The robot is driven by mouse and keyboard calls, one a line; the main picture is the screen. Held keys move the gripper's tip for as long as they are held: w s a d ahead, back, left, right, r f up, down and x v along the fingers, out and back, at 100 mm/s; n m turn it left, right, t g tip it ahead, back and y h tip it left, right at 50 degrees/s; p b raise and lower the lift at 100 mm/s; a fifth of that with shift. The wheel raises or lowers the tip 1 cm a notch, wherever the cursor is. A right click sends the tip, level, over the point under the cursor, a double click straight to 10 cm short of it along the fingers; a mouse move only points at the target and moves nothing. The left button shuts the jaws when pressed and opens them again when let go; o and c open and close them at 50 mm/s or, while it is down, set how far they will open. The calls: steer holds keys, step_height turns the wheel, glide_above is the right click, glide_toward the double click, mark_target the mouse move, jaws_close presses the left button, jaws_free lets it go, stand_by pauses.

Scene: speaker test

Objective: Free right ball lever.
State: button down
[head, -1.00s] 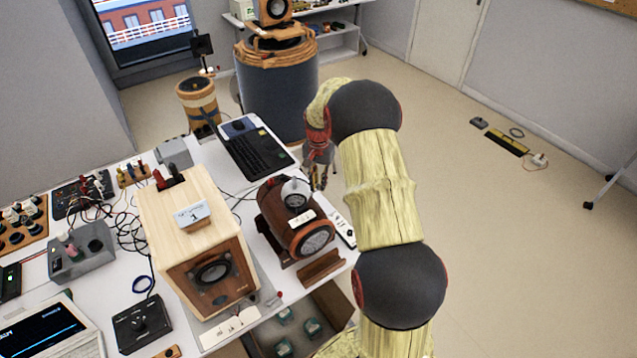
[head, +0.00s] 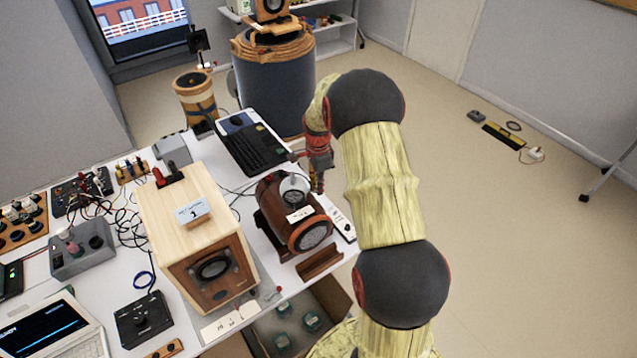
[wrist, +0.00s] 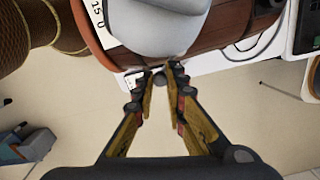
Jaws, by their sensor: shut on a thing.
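A dark red-brown barrel-shaped speaker (head: 270,203) lies on the white table, with a pale grey ball (head: 294,186) on top and a round dial face at its front. In the wrist view the grey ball (wrist: 160,22) hangs large at the top, in front of the brown barrel (wrist: 222,28). My gripper (head: 318,186) is at the right side of the barrel. In the wrist view its fingertips (wrist: 161,72) are close together just below the ball, shut on a small dark piece, seemingly the right ball lever (wrist: 159,79). The rest of the lever is hidden.
A wooden box speaker (head: 165,220) stands left of the barrel. A black keyboard (head: 255,148) lies behind it, and a small brown wooden stand (head: 320,262) sits in front. An open carton (head: 335,297) is below the table edge. Free floor (head: 500,230) lies to the right.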

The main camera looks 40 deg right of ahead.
steer(key=shift+s+a+r+m, duration=0.15)
steer(key=shift+a+m, duration=0.2)
steer(key=shift+m, duration=0.7)
steer(key=shift+s+a+f+m, duration=0.1)
steer(key=shift+a+m, duration=0.25)
steer(key=shift+m, duration=0.7)
steer(key=c, duration=1.8)
jaws_free()
steer(key=shift+a, duration=0.1)
step_height(320, 180, up, 12)
